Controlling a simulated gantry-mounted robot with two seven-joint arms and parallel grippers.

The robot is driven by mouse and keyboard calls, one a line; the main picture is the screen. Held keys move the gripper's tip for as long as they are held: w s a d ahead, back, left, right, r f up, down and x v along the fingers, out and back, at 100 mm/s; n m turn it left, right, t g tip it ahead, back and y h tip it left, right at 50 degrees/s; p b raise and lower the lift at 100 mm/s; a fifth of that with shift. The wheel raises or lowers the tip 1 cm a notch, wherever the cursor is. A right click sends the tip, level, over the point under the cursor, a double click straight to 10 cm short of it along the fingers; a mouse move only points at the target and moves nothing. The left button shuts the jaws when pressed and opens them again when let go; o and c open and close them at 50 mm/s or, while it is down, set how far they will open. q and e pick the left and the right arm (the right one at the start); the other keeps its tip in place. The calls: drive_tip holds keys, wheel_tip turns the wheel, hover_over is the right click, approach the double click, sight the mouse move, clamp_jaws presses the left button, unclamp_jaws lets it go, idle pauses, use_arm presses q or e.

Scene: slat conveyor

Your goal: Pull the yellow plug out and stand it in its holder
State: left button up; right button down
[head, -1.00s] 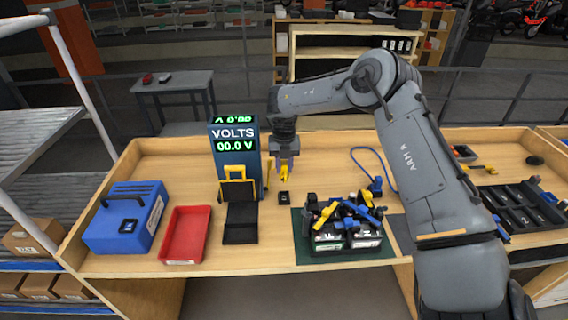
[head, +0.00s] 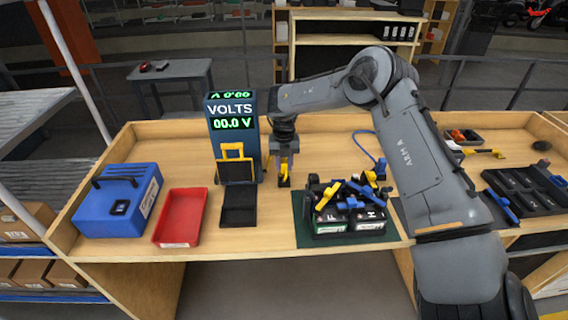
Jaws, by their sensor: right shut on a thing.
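My right gripper (head: 284,155) points down over the bench and is shut on the yellow plug (head: 284,168). The plug is upright. Its lower end meets a small black block (head: 284,183) on the bench, which looks like the holder. Whether the plug is seated in it or only touching cannot be told at this size. My left gripper is not in view.
Left of the plug stands a meter (head: 233,122) reading 00.0 V. A red tray (head: 180,218) and a blue case (head: 118,200) lie further left. Batteries (head: 345,222) with blue and yellow parts stand at right on a green mat (head: 302,238). The bench behind is mostly clear.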

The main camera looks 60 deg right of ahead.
drive_tip(key=shift+f+b, duration=0.4)
drive_tip(key=shift+f, duration=0.05)
idle(0.5)
drive_tip(key=shift+f+b, duration=0.5)
drive_tip(key=shift+f, duration=0.1)
drive_tip(key=c, duration=0.8)
unclamp_jaws()
wheel_tip(320, 180, up, 10)
drive_tip(key=shift+p, duration=0.5)
drive_tip(key=shift+r, duration=0.4)
